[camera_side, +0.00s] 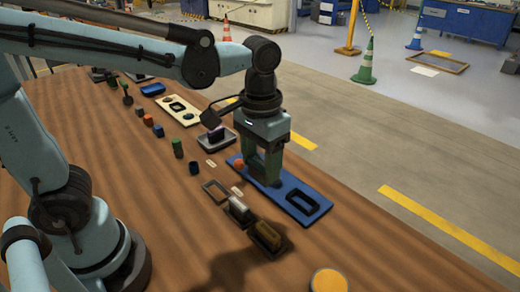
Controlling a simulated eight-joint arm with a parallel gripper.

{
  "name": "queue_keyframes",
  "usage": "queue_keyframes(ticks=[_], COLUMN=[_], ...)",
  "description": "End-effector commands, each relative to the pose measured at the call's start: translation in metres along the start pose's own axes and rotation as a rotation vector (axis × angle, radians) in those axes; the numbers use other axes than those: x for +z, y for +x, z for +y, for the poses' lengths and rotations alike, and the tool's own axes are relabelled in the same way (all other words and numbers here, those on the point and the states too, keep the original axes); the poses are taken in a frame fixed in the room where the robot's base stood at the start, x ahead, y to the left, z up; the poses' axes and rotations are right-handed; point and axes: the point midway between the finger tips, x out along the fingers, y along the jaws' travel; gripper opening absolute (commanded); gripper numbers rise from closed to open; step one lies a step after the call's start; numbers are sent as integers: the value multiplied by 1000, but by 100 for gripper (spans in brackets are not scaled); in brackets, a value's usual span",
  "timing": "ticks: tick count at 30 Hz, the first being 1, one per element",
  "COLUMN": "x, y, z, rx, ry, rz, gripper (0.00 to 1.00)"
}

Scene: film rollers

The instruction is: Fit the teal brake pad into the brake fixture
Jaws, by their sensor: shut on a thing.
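My gripper (265,180) points straight down, low over the left half of a blue board. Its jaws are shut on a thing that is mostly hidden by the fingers. I cannot make out its shape, but I see no teal brake pad lying elsewhere. The blue board (322,207) carries a black oval-rimmed recess at its right end, which looks like the brake fixture (289,201). That recess looks empty and lies to the right of my gripper, apart from it. Whether the held thing touches the board, I cannot tell.
An orange round piece (239,163) sits at the board's left end. In front are dark trays with a pale block (239,206) and a brown block (268,234), and an empty frame (215,192). A grey tray with a purple block (216,134) stands behind left.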

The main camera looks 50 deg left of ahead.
Motion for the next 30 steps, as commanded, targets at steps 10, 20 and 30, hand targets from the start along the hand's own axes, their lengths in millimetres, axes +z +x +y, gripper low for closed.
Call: queue_keyframes(ticks=[10, 20, 30], x=[-72, -96, -96], y=[11, 22, 41], z=[28, 38, 37], rx=[-1, -1, -1], ry=[1, 0, 0], rz=[1, 1, 1], gripper=[22, 22, 22])
